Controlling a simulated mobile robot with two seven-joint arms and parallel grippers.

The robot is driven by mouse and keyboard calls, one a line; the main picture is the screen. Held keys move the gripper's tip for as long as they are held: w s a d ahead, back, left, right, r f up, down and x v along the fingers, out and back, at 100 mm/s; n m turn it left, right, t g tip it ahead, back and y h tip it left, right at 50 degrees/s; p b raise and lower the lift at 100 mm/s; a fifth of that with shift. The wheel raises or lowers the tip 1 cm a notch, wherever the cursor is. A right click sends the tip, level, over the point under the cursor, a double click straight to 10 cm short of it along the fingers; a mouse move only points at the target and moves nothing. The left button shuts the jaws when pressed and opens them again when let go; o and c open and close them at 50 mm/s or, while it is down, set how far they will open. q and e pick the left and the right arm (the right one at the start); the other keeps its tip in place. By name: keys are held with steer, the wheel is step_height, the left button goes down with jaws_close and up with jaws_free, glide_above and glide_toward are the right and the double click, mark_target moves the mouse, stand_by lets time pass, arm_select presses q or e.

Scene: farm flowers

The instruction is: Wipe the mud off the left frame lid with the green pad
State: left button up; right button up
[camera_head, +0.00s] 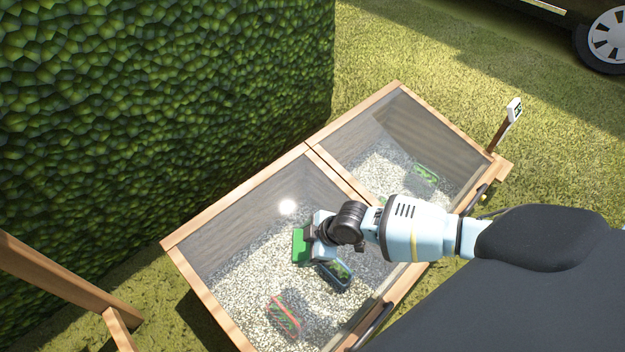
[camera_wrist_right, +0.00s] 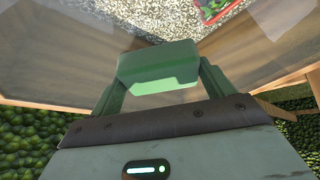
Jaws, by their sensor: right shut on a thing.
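The left frame lid (camera_head: 240,225) is a clear pane in a wooden frame, closed over gravel. No mud patch stands out clearly on it in the head view; a bright glare spot shows near its middle. My right gripper (camera_head: 308,245) is over this lid and shut on the green pad (camera_head: 301,246). The pad also shows between the two fingers in the right wrist view (camera_wrist_right: 158,66). I cannot tell whether the pad touches the pane. The wrist and forearm hide part of the lid's right side. My left gripper is not in view.
The right frame lid (camera_head: 405,135) adjoins on the right, with a small sign (camera_head: 514,109) beyond it. Under the panes are a red tray (camera_head: 284,317), a dark tray (camera_head: 336,275) and another tray (camera_head: 425,175). A hedge (camera_head: 150,100) stands behind; dark handles line the front edge.

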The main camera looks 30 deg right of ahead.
mark_target(293, 260)
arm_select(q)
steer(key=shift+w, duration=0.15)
arm_select(e)
steer(key=shift+s+a+f, duration=0.3)
steer(key=shift+s+f, duration=0.05)
steer(key=shift+s, duration=0.1)
steer(key=shift+a, duration=0.2)
steer(key=shift+s+a+r+p, duration=0.15)
steer(key=shift+a+p, duration=0.25)
steer(key=shift+a, duration=0.15)
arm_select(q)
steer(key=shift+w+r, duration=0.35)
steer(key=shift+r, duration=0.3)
arm_select(e)
steer(key=shift+s+a, duration=0.15)
steer(key=shift+a, duration=0.65)
steer(key=shift+s+a+r+p, duration=0.1)
steer(key=shift+a+p, duration=0.35)
steer(key=shift+a, duration=0.1)
steer(key=shift+s+a+r+p, duration=0.1)
steer(key=shift+a+p, duration=0.2)
steer(key=shift+a, duration=0.7)
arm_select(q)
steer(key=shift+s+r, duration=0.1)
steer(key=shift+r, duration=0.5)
arm_select(e)
steer(key=shift+a, duration=0.1)
